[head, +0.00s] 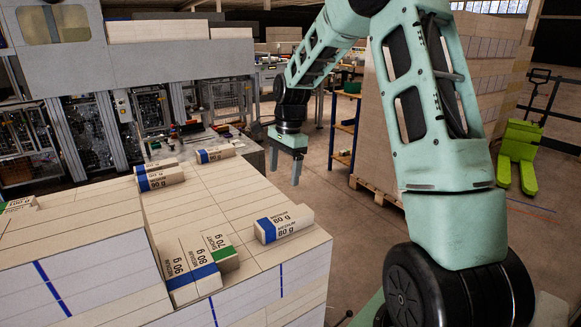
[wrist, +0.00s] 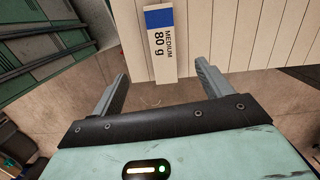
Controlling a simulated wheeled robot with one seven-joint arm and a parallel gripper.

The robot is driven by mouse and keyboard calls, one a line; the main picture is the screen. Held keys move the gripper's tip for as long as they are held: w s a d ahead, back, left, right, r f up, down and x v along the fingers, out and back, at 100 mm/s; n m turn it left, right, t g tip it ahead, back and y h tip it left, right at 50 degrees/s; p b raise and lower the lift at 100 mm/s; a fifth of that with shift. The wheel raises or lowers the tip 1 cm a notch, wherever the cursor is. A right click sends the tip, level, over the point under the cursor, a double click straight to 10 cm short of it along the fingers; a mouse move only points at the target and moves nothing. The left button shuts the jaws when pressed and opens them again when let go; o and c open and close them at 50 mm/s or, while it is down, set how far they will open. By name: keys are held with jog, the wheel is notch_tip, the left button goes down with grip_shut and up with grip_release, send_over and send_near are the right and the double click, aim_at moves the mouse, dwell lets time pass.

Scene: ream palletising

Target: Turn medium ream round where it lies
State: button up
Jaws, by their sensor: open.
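A medium ream, white with a blue band and marked 80 g, lies flat on top of the near stack (head: 284,224), close to its right edge. Its blue band is at the left end in the head view. The wrist view shows what looks like the same medium ream (wrist: 160,45), its plain end towards me and its band at the far end. My gripper (head: 285,166) is open and empty, pointing down beyond the stack's right edge. In the wrist view its fingers (wrist: 162,78) are spread wide, one either side of the ream's line, apart from it.
Beside the medium ream stand a green-banded short ream (head: 223,252) and blue-banded reams (head: 178,278) at the stack's front edge. More reams (head: 160,178) lie further back. A tall loaded pallet (head: 380,150) and a green pallet truck (head: 518,150) stand at the right. The floor between is clear.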

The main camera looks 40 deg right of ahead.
aim_at(285, 216)
jog(key=shift+m, duration=0.6)
notch_tip(285, 216, down, 18)
jog(key=p, duration=0.3)
jog(key=shift+w+d+r+p, duration=0.1)
jog(key=shift+w+r+p, duration=0.1)
jog(key=shift+p, duration=0.15)
jog(key=c, duration=1.2)
jog(key=shift+r, duration=0.2)
jog(key=shift+c, duration=0.6)
jog(key=n+p, duration=0.1)
jog(key=n, duration=0.3)
jog(key=shift+n, duration=0.4)
jog(key=shift+n+g, duration=0.3)
jog(key=shift+n, duration=0.4)
